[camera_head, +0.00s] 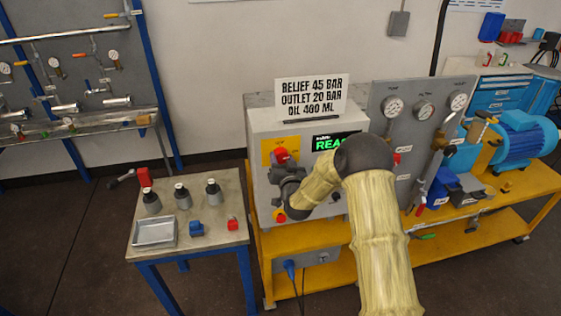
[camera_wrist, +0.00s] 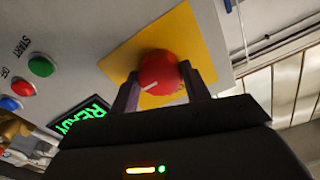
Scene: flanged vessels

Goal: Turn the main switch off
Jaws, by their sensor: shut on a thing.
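The main switch is a red round knob (camera_wrist: 157,70) on a yellow plate (camera_wrist: 193,42). It also shows in the head view (camera_head: 281,155), on the left front of the grey control box (camera_head: 257,128). My gripper (camera_wrist: 158,88) has one finger on each side of the knob and is shut on it. In the head view my gripper (camera_head: 283,171) reaches the panel just below the visible part of the knob. A white line on the knob points to the lower left in the wrist view. The green display (camera_wrist: 82,122) reads READY.
A green START button (camera_wrist: 41,66) and a red button (camera_wrist: 23,88) sit beside the display. A red button (camera_head: 279,215) is low on the box. A side table (camera_head: 181,236) with bottles and a tray stands left. Gauges (camera_head: 393,106) and a blue motor (camera_head: 520,137) are right.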

